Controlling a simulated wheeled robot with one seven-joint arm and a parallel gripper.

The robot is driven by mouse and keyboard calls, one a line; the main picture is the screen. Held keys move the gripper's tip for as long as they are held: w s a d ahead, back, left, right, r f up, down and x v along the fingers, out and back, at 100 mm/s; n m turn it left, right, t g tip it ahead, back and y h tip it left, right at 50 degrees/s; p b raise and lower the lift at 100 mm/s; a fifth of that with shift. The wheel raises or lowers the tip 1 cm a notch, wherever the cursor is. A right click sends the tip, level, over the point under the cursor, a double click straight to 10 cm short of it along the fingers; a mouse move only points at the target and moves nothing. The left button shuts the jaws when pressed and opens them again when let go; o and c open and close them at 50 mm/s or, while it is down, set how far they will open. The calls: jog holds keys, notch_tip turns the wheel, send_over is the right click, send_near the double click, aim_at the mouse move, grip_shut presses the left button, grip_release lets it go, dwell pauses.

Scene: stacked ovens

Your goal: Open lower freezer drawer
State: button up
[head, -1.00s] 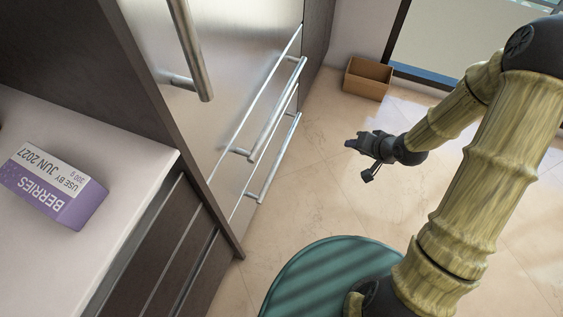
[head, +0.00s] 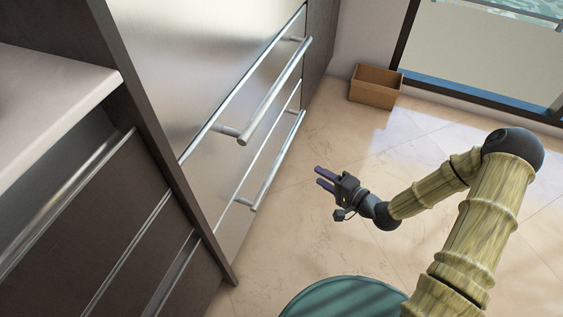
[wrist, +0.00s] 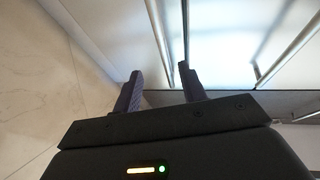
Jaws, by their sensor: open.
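The lower freezer drawer (head: 268,160) is the bottom steel front of the fridge-freezer and looks closed. Its long bar handle (head: 278,160) runs along it. My gripper (head: 320,178) is open and empty, to the right of this handle and apart from it, with its fingers pointing towards the steel fronts. In the wrist view, the two dark fingers (wrist: 159,70) are spread, and a bar handle (wrist: 158,28), seemingly the lower one, appears beyond and between them. Another bar (wrist: 288,52) shows to the right.
The upper drawer's handle (head: 275,92) juts out above the lower one. A dark cabinet (head: 85,215) with a pale counter (head: 50,95) stands at left. A cardboard box (head: 375,86) sits by the far wall. The tiled floor (head: 320,235) around my gripper is clear.

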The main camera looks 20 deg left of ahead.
jog(key=shift+d+r, duration=0.1)
jog(key=b, duration=0.8)
send_near(282, 153)
jog(key=x, duration=0.7)
jog(key=f+x, duration=0.1)
jog(key=x, duration=0.2)
jog(key=shift+w+f, duration=0.15)
jog(key=shift+w, duration=0.3)
grip_shut()
